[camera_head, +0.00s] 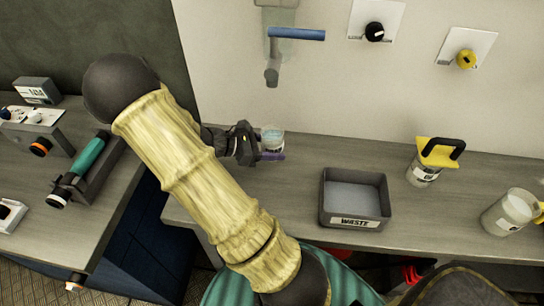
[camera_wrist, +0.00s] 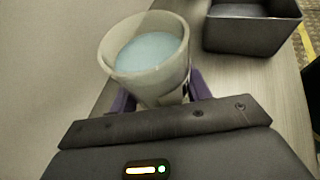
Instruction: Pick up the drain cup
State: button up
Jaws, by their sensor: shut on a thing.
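The drain cup (camera_head: 272,138) is a small clear-white cup with pale blue liquid inside. It stands out near the wall at the left end of the long counter, under the wall spout. In the wrist view the cup (camera_wrist: 150,58) fills the upper middle, nearly upright, its liquid level visible. My gripper (camera_head: 268,155) reaches it from the left, and its purple fingers (camera_wrist: 160,98) are shut on the lower part of the cup. Whether the cup's base touches the counter is hidden by the fingers.
A dark bin labelled WASTE (camera_head: 354,198) stands on the counter to the right. Beyond it are a yellow-lidded jar (camera_head: 425,172) and a clear jar (camera_head: 509,212). A spout with a blue lever (camera_head: 297,34) hangs on the wall above. Counter between cup and bin is clear.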

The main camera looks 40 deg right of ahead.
aim_at(272, 143)
jog(key=shift+r, duration=1.45)
